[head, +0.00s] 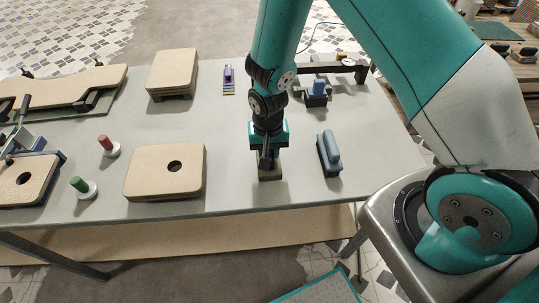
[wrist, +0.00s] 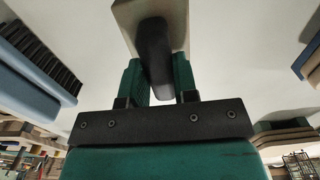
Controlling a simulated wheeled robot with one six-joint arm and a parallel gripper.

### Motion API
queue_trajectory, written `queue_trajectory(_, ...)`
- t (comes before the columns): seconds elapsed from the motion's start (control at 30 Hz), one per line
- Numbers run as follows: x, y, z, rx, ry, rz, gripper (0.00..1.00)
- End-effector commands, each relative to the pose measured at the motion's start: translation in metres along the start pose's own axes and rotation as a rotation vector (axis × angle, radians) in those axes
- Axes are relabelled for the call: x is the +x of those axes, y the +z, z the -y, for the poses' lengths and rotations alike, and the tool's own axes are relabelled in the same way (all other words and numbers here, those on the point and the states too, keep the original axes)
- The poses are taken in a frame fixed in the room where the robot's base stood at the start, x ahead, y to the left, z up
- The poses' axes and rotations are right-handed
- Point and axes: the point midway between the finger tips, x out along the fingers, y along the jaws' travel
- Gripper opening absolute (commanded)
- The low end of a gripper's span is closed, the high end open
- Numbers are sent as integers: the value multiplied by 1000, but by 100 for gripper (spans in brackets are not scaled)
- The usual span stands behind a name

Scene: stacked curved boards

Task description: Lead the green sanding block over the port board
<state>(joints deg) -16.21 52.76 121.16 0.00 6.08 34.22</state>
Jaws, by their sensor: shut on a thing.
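My gripper (head: 268,152) points down at the table's front middle and is shut on a block's dark handle. In the wrist view my gripper (wrist: 158,85) has one green finger on each side of that handle. The held block (head: 270,174) has a grey-beige base, and the wrist view shows the same block (wrist: 178,14); no green shows on it. It is at or just above the table; contact is hard to tell. A flat beige board with a round hole (head: 145,180) lies left of it, apart. Another holed board (head: 17,190) is clamped at far left. I cannot tell which is the port board.
A blue-handled block (head: 329,153) stands close right of my gripper. Another blue-handled tool (head: 317,92) is behind it. Green (head: 81,185) and red (head: 106,143) handled pieces stand left of the holed board. Stacked boards (head: 172,70) and a clamped curved board (head: 60,84) lie farther back.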

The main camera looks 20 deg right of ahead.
Motion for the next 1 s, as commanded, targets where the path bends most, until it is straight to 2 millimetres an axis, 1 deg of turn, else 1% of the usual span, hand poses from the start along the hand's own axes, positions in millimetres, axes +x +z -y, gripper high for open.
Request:
queue_trajectory(0.2,-16,0,0,0,0,0,3)
queue_trajectory(0.7,-47,0,0,0,0,-1,3)
queue_trajectory(1.0,-48,0,0,0,0,0,3)
